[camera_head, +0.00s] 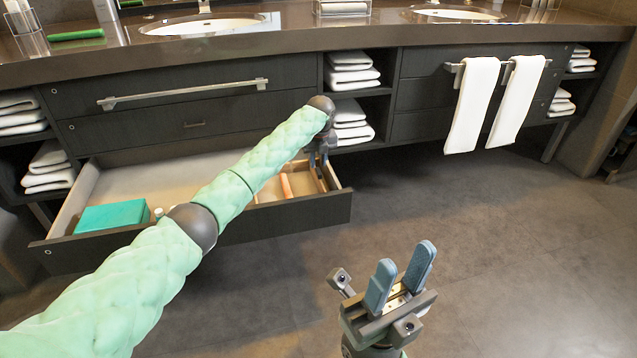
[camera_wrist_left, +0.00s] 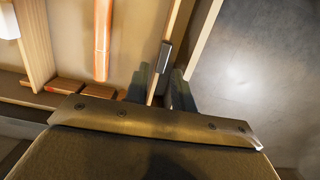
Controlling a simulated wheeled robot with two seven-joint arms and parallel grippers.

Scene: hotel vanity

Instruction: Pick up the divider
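The divider (camera_wrist_left: 180,25) is a thin, light wooden strip standing in the open drawer, seen in the left wrist view. My left gripper (camera_wrist_left: 160,90) reaches down into the right end of the drawer (camera_head: 235,225). Its two dark fingers stand apart, one on each side of the divider, with a gap visible between them. In the head view, the left gripper (camera_head: 321,168) partly hides that part of the drawer. My right gripper (camera_head: 400,278) is open and empty, over the floor in front of the drawer.
A teal box (camera_head: 112,216) lies in the drawer's left part. An orange stick (camera_wrist_left: 102,40) lies left of the divider, and another wooden strip (camera_wrist_left: 36,45) stands further left. The countertop (camera_head: 290,38) overhangs the drawer. White towels (camera_head: 471,105) hang at right. The floor at right is clear.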

